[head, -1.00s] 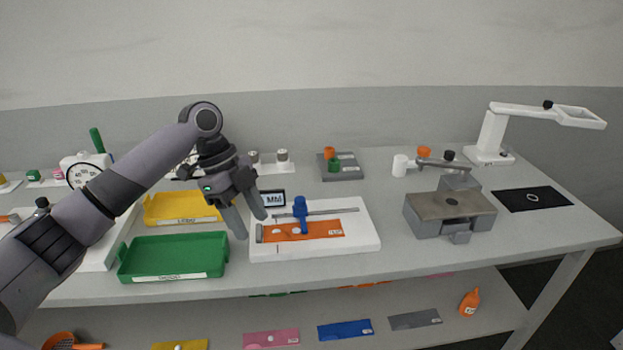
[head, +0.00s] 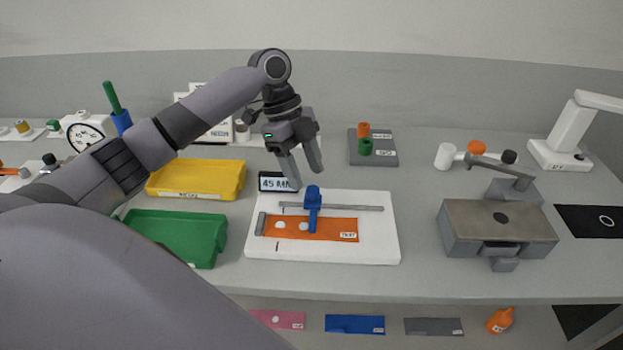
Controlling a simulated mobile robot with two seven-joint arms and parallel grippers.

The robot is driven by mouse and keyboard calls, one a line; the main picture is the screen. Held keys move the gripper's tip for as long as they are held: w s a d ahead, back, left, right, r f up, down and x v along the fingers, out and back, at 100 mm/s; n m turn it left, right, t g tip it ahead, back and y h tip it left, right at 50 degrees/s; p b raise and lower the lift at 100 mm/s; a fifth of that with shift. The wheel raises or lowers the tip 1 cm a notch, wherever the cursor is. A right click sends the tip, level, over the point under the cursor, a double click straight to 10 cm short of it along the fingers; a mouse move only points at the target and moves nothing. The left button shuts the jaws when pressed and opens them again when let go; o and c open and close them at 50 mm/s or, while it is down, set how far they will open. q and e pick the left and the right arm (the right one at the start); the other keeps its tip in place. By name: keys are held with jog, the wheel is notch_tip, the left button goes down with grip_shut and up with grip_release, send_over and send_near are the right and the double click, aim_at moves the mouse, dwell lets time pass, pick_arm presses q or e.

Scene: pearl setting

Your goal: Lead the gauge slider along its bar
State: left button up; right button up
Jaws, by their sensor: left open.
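The blue gauge slider (head: 313,207) sits on a thin grey bar (head: 350,208) on a white board (head: 380,247). It stands a little left of the bar's middle. An orange strip (head: 338,229) with pale round pieces lies under it, with a grey stop block (head: 260,224) at its left end. A small display (head: 278,182) behind the board appears to read 45 MM. My left gripper (head: 308,178) is open and empty. It hangs just above and behind the slider, apart from it as far as I can tell. My right gripper is not in view.
A green tray (head: 172,231) and a yellow tray (head: 197,180) stand left of the board. A grey press-like block (head: 500,232) stands to the right, with clear tabletop between. A grey block with orange and green pegs (head: 381,158) stands behind.

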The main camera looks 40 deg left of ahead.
aim_at(312, 188)
pick_arm(q)
jog(key=shift+x, duration=1.75)
grip_shut()
jog(key=d, duration=0.1)
jog(key=w+d+p, duration=0.2)
jog(key=shift+d+r, duration=0.25)
jog(key=shift+r, duration=0.05)
jog(key=w+d, duration=0.1)
jog(key=d, duration=0.1)
jog(key=w+d, duration=0.2)
jog(key=d, duration=0.1)
jog(key=w+d, duration=0.2)
jog(key=shift+d+f+p, duration=0.15)
jog(key=shift+d+p, duration=0.1)
jog(key=shift+p, duration=0.15)
grip_release()
jog(key=shift+d, duration=0.15)
